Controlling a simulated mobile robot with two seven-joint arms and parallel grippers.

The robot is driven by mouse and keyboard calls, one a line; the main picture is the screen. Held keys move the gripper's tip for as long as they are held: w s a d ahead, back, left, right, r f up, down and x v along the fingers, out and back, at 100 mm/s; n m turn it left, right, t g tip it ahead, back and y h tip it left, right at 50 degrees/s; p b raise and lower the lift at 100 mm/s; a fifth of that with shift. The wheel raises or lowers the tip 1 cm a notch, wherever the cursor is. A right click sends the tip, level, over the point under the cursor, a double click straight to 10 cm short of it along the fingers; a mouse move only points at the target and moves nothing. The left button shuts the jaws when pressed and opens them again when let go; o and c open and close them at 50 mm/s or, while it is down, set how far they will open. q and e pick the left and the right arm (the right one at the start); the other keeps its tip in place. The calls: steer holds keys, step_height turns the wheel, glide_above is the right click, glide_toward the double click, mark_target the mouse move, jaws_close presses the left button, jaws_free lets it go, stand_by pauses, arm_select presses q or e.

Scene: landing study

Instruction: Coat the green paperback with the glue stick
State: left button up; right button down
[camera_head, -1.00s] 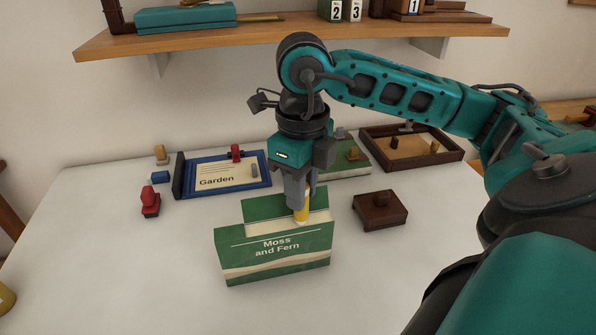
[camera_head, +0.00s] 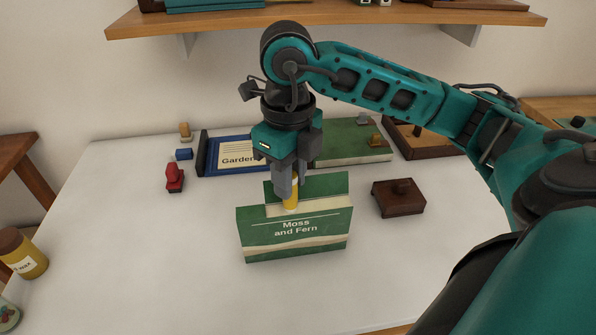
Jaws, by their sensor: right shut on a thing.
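The green paperback (camera_head: 295,235), titled "Moss and Fern", stands upright near the middle of the white table, its cover facing me. A pale strip shows along its top between the front cover and a taller green part behind. My right gripper (camera_head: 289,185) is above the book, pointing down and shut on the yellow glue stick (camera_head: 291,192). The stick's lower end is at the pale strip, near the middle of the book's width. I cannot tell whether it touches. My left gripper is not in view.
Behind lie a blue "Garden" board (camera_head: 228,155), a green book-like block (camera_head: 352,140) and a wooden tray (camera_head: 425,140). A dark wooden block (camera_head: 398,197) stands right, a red stamp (camera_head: 174,178) left. A yellow jar (camera_head: 22,254) is far left.

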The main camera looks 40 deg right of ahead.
steer(key=shift+w+a, duration=0.55)
steer(key=shift+a, duration=0.4)
steer(key=shift+w+a, duration=0.5)
steer(key=shift+a, duration=0.4)
steer(key=shift+p, duration=0.3)
step_height(320, 180, up, 7)
steer(key=p, duration=0.5)
steer(key=shift+d, duration=0.1)
